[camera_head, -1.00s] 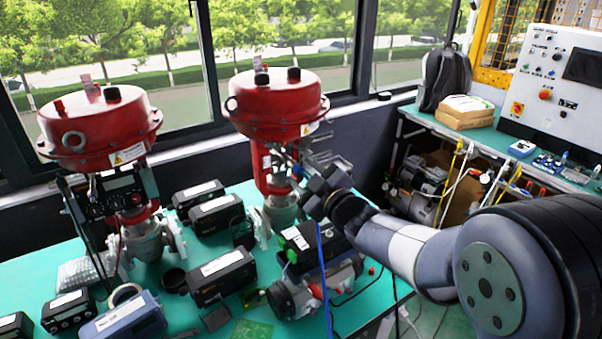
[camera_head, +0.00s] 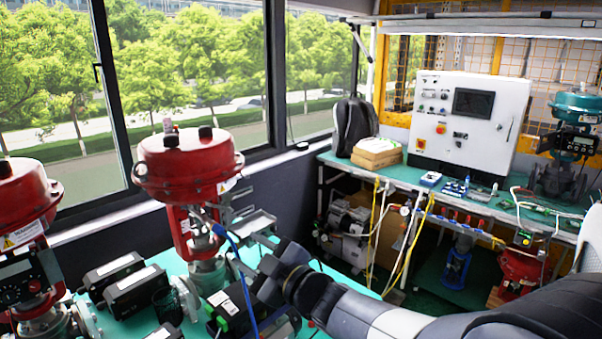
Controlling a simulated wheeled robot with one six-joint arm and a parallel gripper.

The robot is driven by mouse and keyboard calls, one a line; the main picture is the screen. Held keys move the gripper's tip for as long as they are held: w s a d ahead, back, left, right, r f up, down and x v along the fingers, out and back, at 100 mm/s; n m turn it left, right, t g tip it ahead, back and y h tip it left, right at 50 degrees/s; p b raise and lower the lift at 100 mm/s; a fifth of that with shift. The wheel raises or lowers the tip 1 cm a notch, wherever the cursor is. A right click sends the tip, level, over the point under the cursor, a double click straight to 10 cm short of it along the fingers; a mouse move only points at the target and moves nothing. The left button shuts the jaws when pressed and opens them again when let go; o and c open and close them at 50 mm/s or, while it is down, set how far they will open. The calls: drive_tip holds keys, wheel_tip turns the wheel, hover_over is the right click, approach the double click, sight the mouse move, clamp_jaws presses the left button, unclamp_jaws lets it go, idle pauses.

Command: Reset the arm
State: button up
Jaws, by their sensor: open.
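My arm reaches in from the lower right in the head view. My gripper (camera_head: 243,243) is open, at the right of the stem and yoke of the middle red valve actuator (camera_head: 188,172). Its fingers are small and overlap the metal parts there, so I cannot tell whether they touch them. No held object shows. A blue cable (camera_head: 243,293) hangs in front of the valve, close to my gripper's left side.
Another red valve (camera_head: 22,200) stands at the left edge. Dark boxed devices (camera_head: 135,290) lie on the green table. A workbench (camera_head: 335,160) at the back right carries a backpack (camera_head: 354,128), a cardboard box (camera_head: 377,153) and a white control panel (camera_head: 468,120).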

sight(222, 231)
drive_tip(key=p+x, duration=0.2)
drive_tip(key=x, duration=0.9)
drive_tip(key=shift+s, duration=0.1)
drive_tip(key=shift+s+d, duration=0.15)
drive_tip(key=shift+d, duration=0.05)
drive_tip(key=shift+s+d, duration=0.25)
drive_tip(key=shift+d, duration=0.1)
drive_tip(key=b+v, duration=0.2)
drive_tip(key=v, duration=0.8)
drive_tip(key=p+x, duration=0.2)
drive_tip(key=x, duration=0.9)
drive_tip(key=shift+a+r, duration=0.1)
drive_tip(key=v, duration=0.6)
drive_tip(key=shift+s+d+p, duration=0.2)
drive_tip(key=shift+d+p, duration=0.05)
drive_tip(key=shift+p, duration=0.1)
